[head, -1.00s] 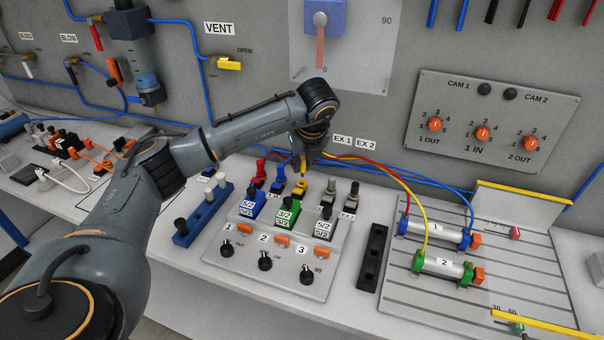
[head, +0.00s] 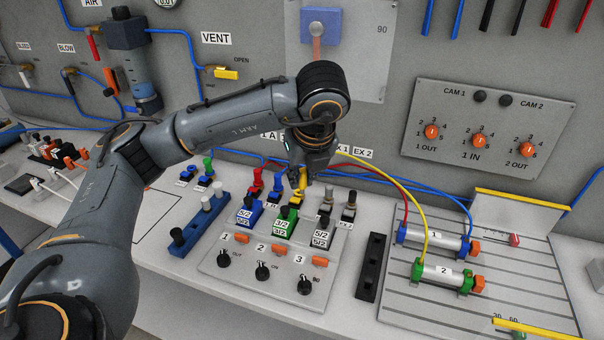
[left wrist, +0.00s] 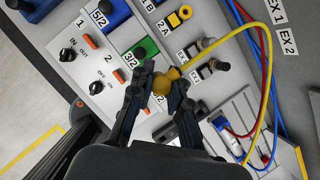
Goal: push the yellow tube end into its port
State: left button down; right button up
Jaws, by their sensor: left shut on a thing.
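My left gripper (head: 303,172) is shut on the yellow tube end (head: 302,180), which points down behind the valve row. The left wrist view shows the yellow tube end (left wrist: 164,83) between the gripper's dark fingers (left wrist: 160,88). A yellow ring-shaped port (left wrist: 180,14) lies near the top of that view, apart from the tube end. In the head view the yellow port (head: 295,199) sits just below the tube end; I cannot tell from there whether they touch. The yellow tube (head: 419,205) arches right to the lower cylinder. My right gripper is not in view.
Red (head: 257,181) and blue (head: 276,184) fittings stand left of the yellow port, grey (head: 327,198) and black (head: 349,205) ones right. Blue, green (head: 283,221) and grey valves stand in front. Cylinders (head: 440,272) lie on the slotted plate at right.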

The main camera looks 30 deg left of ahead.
pick_arm(q)
jog(key=w+a+f, duration=0.1)
jog(key=a+f, duration=0.1)
jog(key=a, duration=1.1)
jog(key=w+a+f, duration=0.1)
jog(key=a+f, duration=0.1)
jog(key=a, duration=1.2)
jog(key=w+a+f, duration=0.1)
jog(key=a+f, duration=0.1)
jog(key=a, duration=1.2)
jog(key=shift+f, duration=0.35)
dwell(0.7)
jog(key=shift+a, duration=0.1)
